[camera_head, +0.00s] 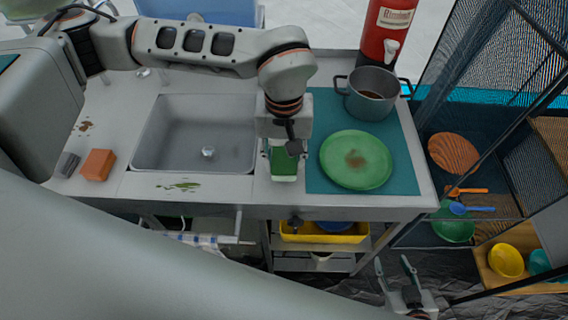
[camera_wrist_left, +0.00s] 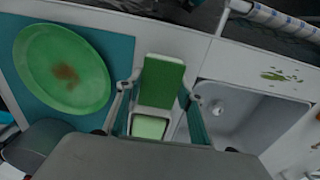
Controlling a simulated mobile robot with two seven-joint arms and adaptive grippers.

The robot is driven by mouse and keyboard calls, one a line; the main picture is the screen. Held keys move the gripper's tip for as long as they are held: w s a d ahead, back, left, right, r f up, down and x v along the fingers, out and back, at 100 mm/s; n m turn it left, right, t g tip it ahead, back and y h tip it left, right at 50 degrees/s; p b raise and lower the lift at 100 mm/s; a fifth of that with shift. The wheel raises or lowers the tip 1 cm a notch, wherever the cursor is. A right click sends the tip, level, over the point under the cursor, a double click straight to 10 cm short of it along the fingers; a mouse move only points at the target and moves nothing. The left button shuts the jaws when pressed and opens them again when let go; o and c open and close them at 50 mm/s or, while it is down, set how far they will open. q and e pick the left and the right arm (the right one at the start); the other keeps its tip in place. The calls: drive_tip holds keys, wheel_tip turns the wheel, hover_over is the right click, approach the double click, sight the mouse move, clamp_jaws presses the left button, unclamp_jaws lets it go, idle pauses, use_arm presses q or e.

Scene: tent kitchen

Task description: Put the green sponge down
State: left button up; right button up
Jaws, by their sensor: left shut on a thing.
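The green sponge (camera_head: 284,163) has a dark green face and a paler green end. My left gripper (camera_head: 283,151) is shut on it, over the counter strip between the sink and the teal mat. In the left wrist view the sponge (camera_wrist_left: 163,82) sits between the two fingers of the gripper (camera_wrist_left: 158,106). I cannot tell whether the sponge touches the counter. My right gripper (camera_head: 397,271) is open and empty, low at the bottom right, in front of the counter.
A stained green plate (camera_head: 355,160) and a pot (camera_head: 371,94) stand on the teal mat (camera_head: 320,112). The sink (camera_head: 190,130) is left of the sponge. An orange sponge (camera_head: 98,165) and a grey block (camera_head: 67,165) lie further left. Food stains mark the counter (camera_head: 230,187).

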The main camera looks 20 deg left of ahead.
sight(284, 160)
use_arm(q)
drive_tip(key=shift+f, duration=1.1)
drive_tip(key=shift+f, duration=0.2)
drive_tip(key=o, duration=1)
wheel_tip(284, 160, up, 12)
drive_tip(key=shift+r, duration=0.25)
